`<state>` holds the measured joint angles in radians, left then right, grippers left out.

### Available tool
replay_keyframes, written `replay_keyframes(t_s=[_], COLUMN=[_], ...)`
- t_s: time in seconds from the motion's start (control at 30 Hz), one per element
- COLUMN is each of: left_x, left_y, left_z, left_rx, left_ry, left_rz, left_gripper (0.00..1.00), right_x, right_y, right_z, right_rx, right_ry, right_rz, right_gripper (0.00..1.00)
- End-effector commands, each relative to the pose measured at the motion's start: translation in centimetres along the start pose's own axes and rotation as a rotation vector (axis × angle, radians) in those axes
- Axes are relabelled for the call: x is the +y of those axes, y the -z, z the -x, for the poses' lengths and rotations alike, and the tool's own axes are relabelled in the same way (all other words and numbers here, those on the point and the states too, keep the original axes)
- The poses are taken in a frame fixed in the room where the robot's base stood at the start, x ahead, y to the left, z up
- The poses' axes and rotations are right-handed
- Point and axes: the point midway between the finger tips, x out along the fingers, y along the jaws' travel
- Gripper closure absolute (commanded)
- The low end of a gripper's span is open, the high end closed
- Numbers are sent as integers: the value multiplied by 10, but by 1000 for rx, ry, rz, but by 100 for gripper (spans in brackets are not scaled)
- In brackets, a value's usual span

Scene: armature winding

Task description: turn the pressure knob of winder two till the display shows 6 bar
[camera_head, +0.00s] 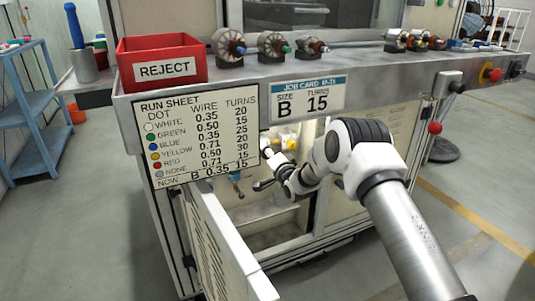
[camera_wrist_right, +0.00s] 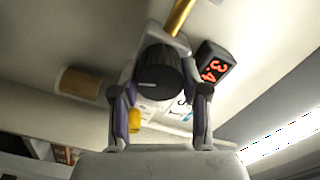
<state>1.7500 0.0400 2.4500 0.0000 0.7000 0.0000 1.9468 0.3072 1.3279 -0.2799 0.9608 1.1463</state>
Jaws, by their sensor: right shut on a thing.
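The pressure knob (camera_wrist_right: 160,72) is a dark ribbed cylinder with a pale line on its face. My right gripper (camera_wrist_right: 160,92) is shut on it, one finger on each side. A small black display (camera_wrist_right: 214,65) beside the knob shows red tilted digits that read about 3.4. In the head view my right gripper (camera_head: 276,174) reaches into the open cabinet under the bench, and the knob and display cannot be made out there. My left gripper is not in view.
The open cabinet door (camera_head: 225,240) stands left of my right arm. A brass pipe (camera_wrist_right: 181,17) runs by the knob. Above are the bench (camera_head: 230,75), red reject bin (camera_head: 163,62), run sheet (camera_head: 200,135) and job card (camera_head: 303,98). The floor at right is mostly clear.

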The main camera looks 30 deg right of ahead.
Motion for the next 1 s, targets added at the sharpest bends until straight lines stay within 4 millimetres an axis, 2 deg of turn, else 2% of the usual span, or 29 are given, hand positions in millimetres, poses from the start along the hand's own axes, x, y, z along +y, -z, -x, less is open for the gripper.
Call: replay_keyframes(t_s=[0.03,0.07,0.1,0.4,0.53,0.67,0.9,1.0], left_x=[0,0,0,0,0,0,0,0], left_y=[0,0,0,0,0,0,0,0], left_z=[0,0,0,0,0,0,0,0], left_rx=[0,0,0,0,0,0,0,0], left_ry=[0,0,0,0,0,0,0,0], left_rz=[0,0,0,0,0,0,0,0], left_gripper=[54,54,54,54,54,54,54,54], right_x=[0,0,0,0,0,0,0,1], right_y=[1,1,1,0,1,0,1,1], right_z=[0,0,0,0,9,34,96,112], right_rx=[1,1,1,0,1,0,1,1], right_ry=[0,0,0,0,-1,-3,-2,-2], right_rz=[0,0,0,1,-1,-3,-4,-2], right_gripper=[90,44,30,30,30,30,30,30])
